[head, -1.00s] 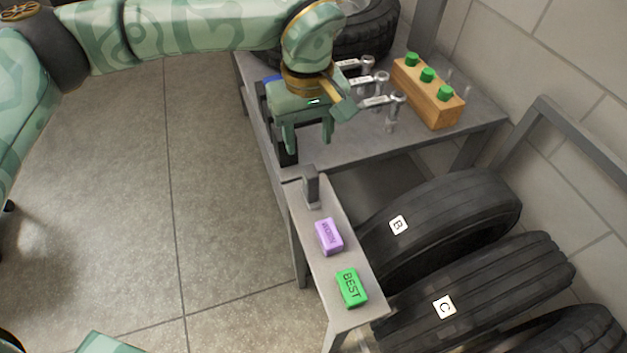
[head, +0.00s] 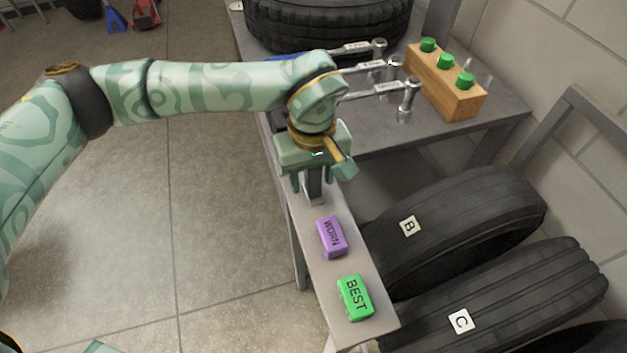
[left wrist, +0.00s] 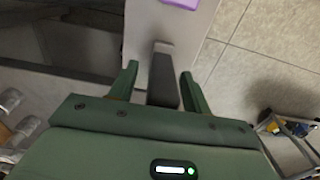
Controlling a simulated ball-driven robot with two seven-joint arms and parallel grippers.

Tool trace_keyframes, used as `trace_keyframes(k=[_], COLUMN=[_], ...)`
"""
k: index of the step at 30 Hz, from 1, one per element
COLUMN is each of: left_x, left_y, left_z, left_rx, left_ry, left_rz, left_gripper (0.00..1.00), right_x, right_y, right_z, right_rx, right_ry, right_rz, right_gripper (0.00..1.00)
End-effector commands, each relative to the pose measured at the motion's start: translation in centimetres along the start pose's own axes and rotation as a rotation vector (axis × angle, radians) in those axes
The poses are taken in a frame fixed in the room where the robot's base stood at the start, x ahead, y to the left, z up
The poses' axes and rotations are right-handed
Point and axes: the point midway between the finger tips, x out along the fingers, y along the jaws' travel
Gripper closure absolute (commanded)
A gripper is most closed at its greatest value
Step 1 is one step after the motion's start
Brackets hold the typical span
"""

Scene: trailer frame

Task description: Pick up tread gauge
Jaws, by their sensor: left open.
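The tread gauge, a small dark grey upright block (head: 315,192), stands at the far end of the narrow grey shelf (head: 345,268). My left gripper (head: 313,182) is right above it, pointing down and open. In the left wrist view the gauge (left wrist: 163,78) stands between the two spread green fingers (left wrist: 160,80), with a gap visible on each side. The gripper body hides the gauge's top in the head view. My right gripper is not in view.
A purple WORN block (head: 331,237) and a green BEST block (head: 355,297) lie on the shelf nearer me. Tyres marked B (head: 455,225) and C (head: 510,300) stand to the right. Behind are a bench (head: 390,137), several wrenches and a wooden block (head: 445,85) with green pegs.

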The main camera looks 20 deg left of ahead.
Motion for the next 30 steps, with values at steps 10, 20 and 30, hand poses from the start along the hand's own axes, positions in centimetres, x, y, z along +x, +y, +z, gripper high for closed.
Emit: trace_keyframes(k=[10,20,30], left_x=[-0.1,-1.2,-9.2], left_y=[0.0,0.0,-3.5], left_z=[0.0,0.0,2.2], left_rx=[0.000,0.001,0.002], left_ry=[0.000,0.002,0.010], left_rz=[0.000,0.001,0.006], left_gripper=[1.00,1.00,1.00], right_x=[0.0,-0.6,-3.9], right_y=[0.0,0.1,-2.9], right_z=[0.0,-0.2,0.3], right_rx=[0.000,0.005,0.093], right_ry=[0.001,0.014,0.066], right_rz=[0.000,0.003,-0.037], right_gripper=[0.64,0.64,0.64])
